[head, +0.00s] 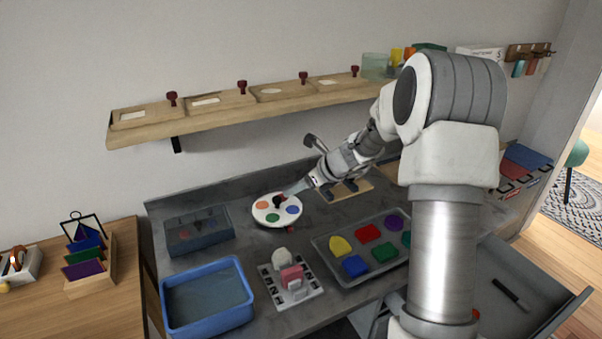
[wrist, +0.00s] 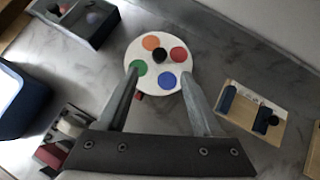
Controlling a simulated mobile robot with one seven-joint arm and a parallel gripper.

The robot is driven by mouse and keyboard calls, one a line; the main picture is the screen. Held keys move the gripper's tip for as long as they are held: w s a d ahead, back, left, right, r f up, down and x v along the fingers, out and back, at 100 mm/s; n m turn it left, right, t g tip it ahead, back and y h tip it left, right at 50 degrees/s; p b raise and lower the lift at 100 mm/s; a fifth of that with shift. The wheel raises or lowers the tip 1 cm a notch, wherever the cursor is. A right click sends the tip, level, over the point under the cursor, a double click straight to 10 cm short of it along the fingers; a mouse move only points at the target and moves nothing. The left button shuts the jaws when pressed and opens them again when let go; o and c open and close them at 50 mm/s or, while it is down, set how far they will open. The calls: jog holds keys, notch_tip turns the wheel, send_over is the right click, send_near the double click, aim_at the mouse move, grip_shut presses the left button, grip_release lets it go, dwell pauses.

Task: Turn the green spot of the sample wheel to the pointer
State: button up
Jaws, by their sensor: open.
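The white sample wheel (head: 264,219) lies flat on the grey counter; it also shows in the wrist view (wrist: 149,84). It has orange, red, blue and green spots around a dark central knob (wrist: 159,55). The green spot (wrist: 138,67) is at the wheel's left in the wrist view and at the front left in the head view (head: 271,217). A small red piece (wrist: 139,97), seemingly the pointer, sits at the rim between green and blue. My gripper (wrist: 160,76) is open above the wheel, its fingers either side of the knob, left tip near green. Contact cannot be told.
A dark box (head: 198,230) stands left of the wheel and a blue tub (head: 247,296) in front of it. A grey tray (head: 332,260) with coloured pieces is at front right. A wooden board (wrist: 235,118) lies right of the wheel. A shelf (head: 230,114) runs above.

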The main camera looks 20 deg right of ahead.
jog(key=p+v, duration=0.1)
jog(key=v, duration=0.6)
jog(key=s+a+r+n+g+h+b, duration=0.1)
jog(key=s+a+r+n+b, duration=0.2)
jog(key=s+a+r+n, duration=0.3)
jog(key=shift+s+a+r+n, duration=0.2)
jog(key=shift+s+r+n, duration=1.15)
jog(key=shift+s, duration=0.9)
jog(key=shift+w+f+n, duration=0.1)
jog(key=shift+f+n, duration=0.05)
jog(key=shift+n, duration=0.1)
jog(key=n+g+h+p, duration=0.25)
jog(key=n+p, duration=0.75)
jog(key=n, duration=1.3)
send_over(277, 198)
jog(key=s+d, duration=0.2)
jog(key=s, duration=0.5)
notch_tip(277, 198, down, 5)
jog(key=shift+t, duration=0.35)
jog(key=x, duration=1.6)
jog(key=shift+w+d+f, duration=0.15)
jog(key=shift+d+f, duration=0.1)
jog(key=shift+f, duration=0.15)
jog(key=shift+c, duration=0.4)
